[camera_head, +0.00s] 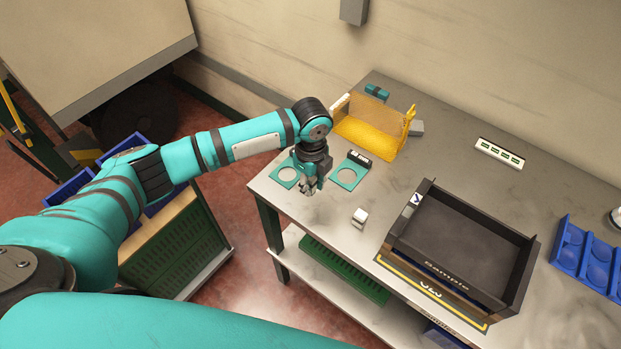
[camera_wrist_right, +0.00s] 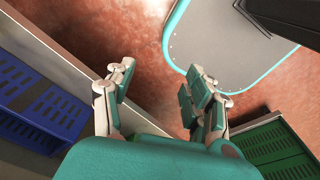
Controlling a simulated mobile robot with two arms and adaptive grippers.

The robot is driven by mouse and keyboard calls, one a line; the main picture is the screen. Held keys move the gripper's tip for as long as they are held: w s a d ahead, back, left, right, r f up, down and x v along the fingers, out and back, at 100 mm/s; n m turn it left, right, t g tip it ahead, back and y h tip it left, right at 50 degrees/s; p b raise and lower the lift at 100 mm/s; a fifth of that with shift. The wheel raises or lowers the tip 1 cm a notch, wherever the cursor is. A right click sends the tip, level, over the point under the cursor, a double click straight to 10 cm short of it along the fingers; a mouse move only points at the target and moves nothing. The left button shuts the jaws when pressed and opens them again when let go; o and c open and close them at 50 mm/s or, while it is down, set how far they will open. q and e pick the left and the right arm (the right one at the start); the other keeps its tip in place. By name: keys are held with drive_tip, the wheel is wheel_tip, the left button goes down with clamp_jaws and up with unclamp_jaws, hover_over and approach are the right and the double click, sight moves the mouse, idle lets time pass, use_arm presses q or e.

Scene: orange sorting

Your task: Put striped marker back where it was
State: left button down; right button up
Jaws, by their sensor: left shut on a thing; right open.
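My left gripper (camera_head: 309,187) points down over the near left part of the grey table, beside the left teal pad (camera_head: 274,179). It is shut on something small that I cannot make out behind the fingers. A dark block with pale marks (camera_head: 359,157) lies at the far edge of the right teal pad (camera_head: 338,182). A small white block (camera_head: 360,217) lies apart on the table, right of the gripper. I cannot tell which of these is the striped marker. My right gripper (camera_wrist_right: 162,84) is open and empty in the right wrist view, above the reddish floor.
A black tray (camera_head: 531,262) stands at the table's front. A yellow open holder (camera_head: 370,138) stands behind the pads. Blue moulded trays (camera_head: 566,258) lie at right, and a white strip (camera_head: 499,153) lies at the back. The table between the holder and the black tray is mostly clear.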

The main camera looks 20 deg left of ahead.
sight(311, 206)
use_arm(q)
drive_tip(key=shift+d+f+b, duration=0.1)
drive_tip(key=shift+f+b, duration=0.45)
drive_tip(key=shift+f, duration=0.1)
drive_tip(key=shift+f+b, duration=0.4)
wheel_tip(311, 206, down, 2)
drive_tip(key=shift+f+b, duration=0.2)
drive_tip(key=shift+b, duration=1.05)
drive_tip(key=shift+f, duration=0.3)
drive_tip(key=shift+f+b, duration=0.25)
drive_tip(key=shift+b, duration=0.3)
use_arm(e)
drive_tip(key=f, duration=0.5)
drive_tip(key=shift+s+a+f, duration=0.2)
drive_tip(key=shift+a+f, duration=0.05)
drive_tip(key=shift+f, duration=0.1)
drive_tip(key=shift+d, duration=0.5)
use_arm(q)
drive_tip(key=shift+f, duration=0.6)
use_arm(e)
drive_tip(key=shift+a+f, duration=0.15)
drive_tip(key=shift+f, duration=0.1)
